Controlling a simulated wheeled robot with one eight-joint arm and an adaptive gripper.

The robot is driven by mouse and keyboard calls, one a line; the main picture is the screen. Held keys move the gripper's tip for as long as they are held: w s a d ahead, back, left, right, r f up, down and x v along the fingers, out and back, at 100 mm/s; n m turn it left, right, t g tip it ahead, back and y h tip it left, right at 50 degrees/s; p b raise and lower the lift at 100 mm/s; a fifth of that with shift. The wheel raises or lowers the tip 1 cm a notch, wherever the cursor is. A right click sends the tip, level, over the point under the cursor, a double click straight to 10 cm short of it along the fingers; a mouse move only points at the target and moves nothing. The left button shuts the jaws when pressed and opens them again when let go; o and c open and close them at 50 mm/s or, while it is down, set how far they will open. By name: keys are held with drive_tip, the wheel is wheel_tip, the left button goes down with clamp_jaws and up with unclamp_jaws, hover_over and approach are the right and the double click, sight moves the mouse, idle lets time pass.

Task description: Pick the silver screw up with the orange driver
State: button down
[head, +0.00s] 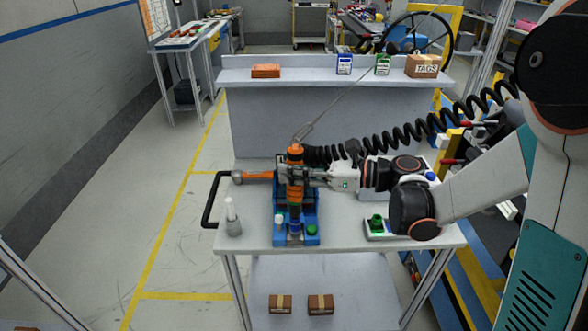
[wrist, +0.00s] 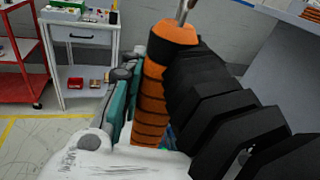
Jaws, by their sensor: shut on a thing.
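My gripper (head: 312,174) is shut on the orange driver (head: 295,188), which stands upright over the blue fixture (head: 281,208) on the white table. In the wrist view the driver's ribbed orange body (wrist: 153,95) fills the middle, with the gripper fingers against it. A cable or rod rises from the driver's top, and a black coiled hose runs off to the right. The driver's lower tip is above or at the fixture; I cannot tell whether it touches. No silver screw can be made out in either view.
A white bottle (head: 232,218) stands left of the fixture. A small tray with a green part (head: 376,222) lies to the right. A black handle (head: 210,200) juts from the table's left edge. A grey shelf (head: 310,75) with boxes stands behind. Two brown boxes sit on the lower shelf.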

drive_tip(key=shift+r+p, duration=0.9)
drive_tip(key=shift+r, duration=0.55)
